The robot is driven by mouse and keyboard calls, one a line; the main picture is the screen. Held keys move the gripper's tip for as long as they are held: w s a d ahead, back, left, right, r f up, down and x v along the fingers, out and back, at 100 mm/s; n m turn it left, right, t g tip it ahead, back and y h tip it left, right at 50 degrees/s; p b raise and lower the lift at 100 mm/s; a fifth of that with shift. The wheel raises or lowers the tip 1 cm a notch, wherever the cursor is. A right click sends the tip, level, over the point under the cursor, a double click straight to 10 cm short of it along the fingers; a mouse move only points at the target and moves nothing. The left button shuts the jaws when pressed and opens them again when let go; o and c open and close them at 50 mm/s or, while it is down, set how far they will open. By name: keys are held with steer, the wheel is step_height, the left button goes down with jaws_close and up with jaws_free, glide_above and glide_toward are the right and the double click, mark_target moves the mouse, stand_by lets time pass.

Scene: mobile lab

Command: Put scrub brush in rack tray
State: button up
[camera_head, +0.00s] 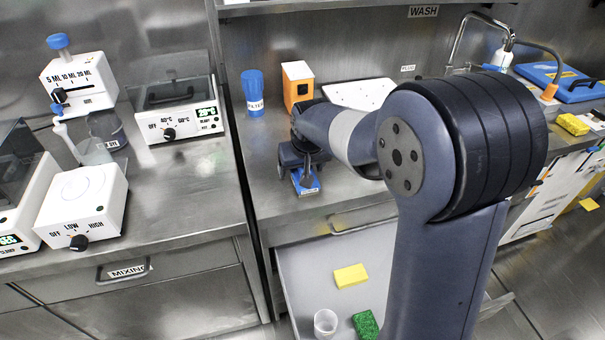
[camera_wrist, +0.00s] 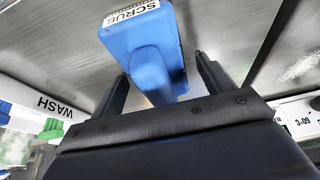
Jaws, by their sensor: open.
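The blue scrub brush (camera_head: 305,183), marked SCRUB, is on the steel counter near its front edge. In the wrist view, the brush (camera_wrist: 150,62) has its handle between my two spread fingers, with its label at the top. My gripper (camera_head: 303,166) is over the brush, pointing down, and it is open. In the wrist view, my gripper (camera_wrist: 162,75) shows one finger on each side of the handle; I cannot tell whether either touches it. A white tray with small dark marks (camera_head: 352,92), which looks like the rack tray, lies behind my arm, partly hidden by it.
Below the counter, an open drawer (camera_head: 300,268) holds a yellow sponge (camera_head: 350,275), a green sponge (camera_head: 366,324) and a clear cup (camera_head: 325,322). A tap (camera_head: 462,38) is at the back right.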

steer(key=shift+c, duration=0.4)
steer(key=c, duration=1.1)
